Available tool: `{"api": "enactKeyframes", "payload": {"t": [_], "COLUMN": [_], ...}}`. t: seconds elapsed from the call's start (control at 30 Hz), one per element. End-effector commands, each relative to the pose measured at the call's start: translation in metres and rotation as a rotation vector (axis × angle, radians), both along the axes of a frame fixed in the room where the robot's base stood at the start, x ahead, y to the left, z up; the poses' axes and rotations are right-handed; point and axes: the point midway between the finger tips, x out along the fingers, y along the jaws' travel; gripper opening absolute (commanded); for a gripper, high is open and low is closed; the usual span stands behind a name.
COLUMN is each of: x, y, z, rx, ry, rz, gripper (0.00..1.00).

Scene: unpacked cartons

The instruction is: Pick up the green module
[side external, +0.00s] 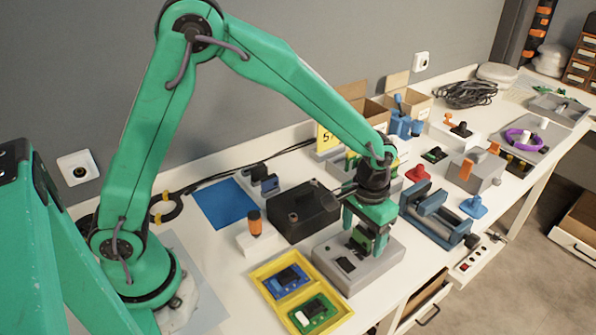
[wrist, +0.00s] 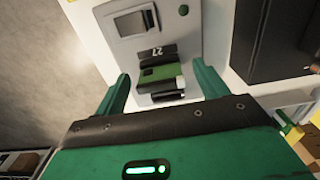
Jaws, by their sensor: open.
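A green module (wrist: 160,73) with black parts stands in a grey fixture (wrist: 205,25) on the table, and a black tag marked with digits sits beside it. In the side view the same module (side external: 361,243) is partly covered by my gripper (side external: 363,240). In the wrist view my gripper (wrist: 160,76) is open, with one green finger on each side of the module and gaps between. I cannot tell how far down the fingers reach. Another green board (side external: 313,312) lies in a yellow two-part tray (side external: 262,277).
A black box (side external: 303,212) stands just left of the fixture. A blue-grey vise (side external: 435,213) stands to its right. The yellow tray also holds a blue board (side external: 287,281). Cartons (side external: 407,92) stand behind. A blue mat (side external: 227,203) lies bare.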

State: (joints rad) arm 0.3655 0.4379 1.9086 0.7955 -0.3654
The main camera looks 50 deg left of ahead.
Motion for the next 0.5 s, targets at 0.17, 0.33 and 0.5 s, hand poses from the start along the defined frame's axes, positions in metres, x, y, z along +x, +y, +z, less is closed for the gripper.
{"api": "enactKeyframes", "payload": {"t": [0.17, 0.33, 0.5], "x": [0.0001, 0.0001, 0.0002], "y": [-0.0001, 0.0, -0.0001], "z": [0.0003, 0.0003, 0.0004], "rx": [0.0, 0.0, 0.0], "ry": [-0.001, -0.001, -0.001], "rz": [0.0, 0.0, 0.0], "gripper": [0.47, 0.14, 0.14]}}
